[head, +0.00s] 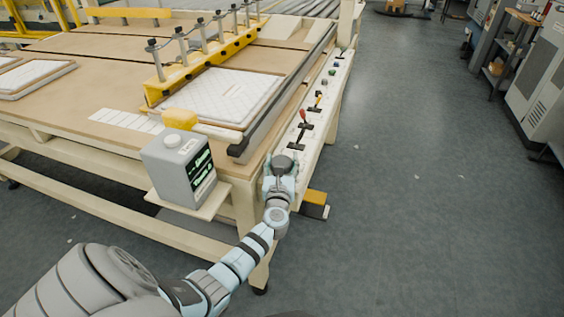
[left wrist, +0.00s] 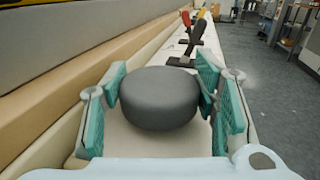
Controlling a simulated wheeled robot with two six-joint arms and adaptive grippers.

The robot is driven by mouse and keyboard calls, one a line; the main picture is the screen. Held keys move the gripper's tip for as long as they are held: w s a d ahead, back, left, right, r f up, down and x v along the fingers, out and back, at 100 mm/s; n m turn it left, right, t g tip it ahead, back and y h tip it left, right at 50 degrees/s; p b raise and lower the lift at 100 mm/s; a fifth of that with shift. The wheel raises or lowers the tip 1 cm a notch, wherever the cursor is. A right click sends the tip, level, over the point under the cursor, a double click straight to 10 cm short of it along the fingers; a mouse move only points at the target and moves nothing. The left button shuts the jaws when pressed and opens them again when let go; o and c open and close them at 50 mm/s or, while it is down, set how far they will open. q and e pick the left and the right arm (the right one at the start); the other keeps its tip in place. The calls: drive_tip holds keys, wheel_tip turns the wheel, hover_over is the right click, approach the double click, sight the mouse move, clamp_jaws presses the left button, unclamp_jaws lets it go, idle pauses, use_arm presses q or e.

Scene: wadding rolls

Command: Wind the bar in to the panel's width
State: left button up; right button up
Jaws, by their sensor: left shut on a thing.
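My left gripper (head: 282,168) is at the near end of the table's side rail, shut on a dark grey round knob (left wrist: 160,97). In the left wrist view the teal finger pads (left wrist: 208,88) stand on both sides of the knob. In the head view the knob shows as a dark cap (head: 283,162). A yellow bar (head: 205,66) with several upright metal posts spans the table. A white quilted panel (head: 218,96) lies on the table right beside the bar. My right gripper is not in view.
A grey box with a lit green display (head: 180,166) stands on a shelf left of my left gripper. Levers with red (head: 303,115) and yellow handles rise from the side rail (head: 322,100) beyond the knob. Open grey floor (head: 420,180) lies to the right.

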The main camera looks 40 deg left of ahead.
use_arm(q)
drive_tip(key=o, duration=0.9)
drive_tip(key=shift+c, duration=0.2)
drive_tip(key=v, duration=1.2)
drive_tip(key=shift+s+a, duration=0.15)
drive_tip(key=shift+a, duration=0.05)
